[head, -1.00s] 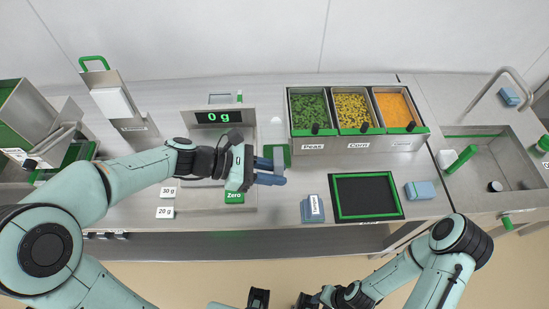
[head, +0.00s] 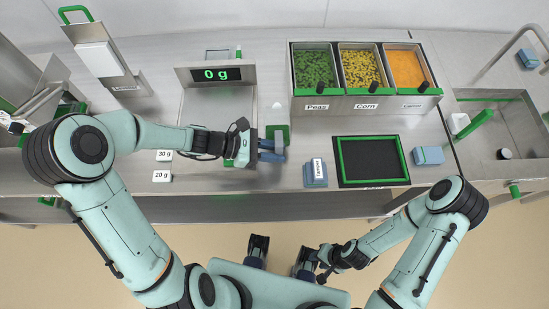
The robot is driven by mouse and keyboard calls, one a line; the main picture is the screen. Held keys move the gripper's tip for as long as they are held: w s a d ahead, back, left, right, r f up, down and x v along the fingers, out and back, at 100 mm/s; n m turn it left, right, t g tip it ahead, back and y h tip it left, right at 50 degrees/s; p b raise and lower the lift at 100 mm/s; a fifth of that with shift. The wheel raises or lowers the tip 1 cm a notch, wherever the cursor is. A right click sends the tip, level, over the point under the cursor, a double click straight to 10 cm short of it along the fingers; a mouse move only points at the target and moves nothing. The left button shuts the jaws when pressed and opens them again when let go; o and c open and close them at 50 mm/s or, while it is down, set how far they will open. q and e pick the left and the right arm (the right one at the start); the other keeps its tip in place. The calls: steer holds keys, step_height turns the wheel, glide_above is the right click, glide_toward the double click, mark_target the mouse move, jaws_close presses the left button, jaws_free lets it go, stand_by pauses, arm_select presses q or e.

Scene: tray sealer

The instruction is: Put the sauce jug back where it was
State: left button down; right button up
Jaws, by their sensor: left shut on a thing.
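My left gripper (head: 271,150) is at the front right corner of the scale, its blue fingers pointing right. It is shut on a green thing (head: 278,132), which shows just behind the fingers. I take this to be the sauce jug, but the fingers hide much of it and its shape is unclear. Whether it touches the counter cannot be told. My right gripper (head: 318,262) is low in front of the counter, away from the jug. Its fingers are too dark and small to read.
The scale (head: 217,105) reads 0 g. Bins of peas (head: 314,70), corn (head: 360,70) and an orange food (head: 406,68) stand behind a green-framed black mat (head: 371,160). A blue labelled block (head: 315,173) and blue cloth (head: 428,155) flank it. A sink (head: 505,125) is right.

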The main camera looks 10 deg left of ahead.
arm_select(q)
steer(key=shift+f+b, duration=0.4)
steer(key=shift+f, duration=1.9)
steer(key=shift+f, duration=0.2)
steer(key=c, duration=1.3)
jaws_free()
steer(key=shift+f, duration=0.1)
steer(key=shift+c, duration=0.2)
steer(key=o, duration=0.4)
